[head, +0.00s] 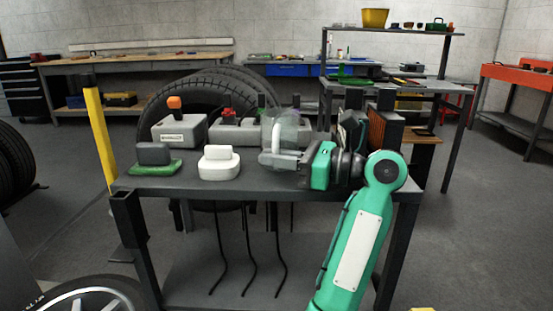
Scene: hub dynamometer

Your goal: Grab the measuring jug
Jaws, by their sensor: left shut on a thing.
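The measuring jug (287,122) is a clear, see-through vessel with a pale handle, standing upright at the middle of the dark workbench (230,187). My left gripper (272,157) reaches in from the right side of the bench, its green and grey wrist lying level. It is shut on the jug, low on its handle side. The gripper covers the jug's lower part, so I cannot tell whether its base touches the bench. My right gripper is not in view.
A white block-shaped item (219,165) and a grey item on a green base (153,160) stand left of the jug. Grey boxes (180,130) with an orange knob stand behind. A yellow post (101,140) rises at the bench's left end. Dark items crowd the right end.

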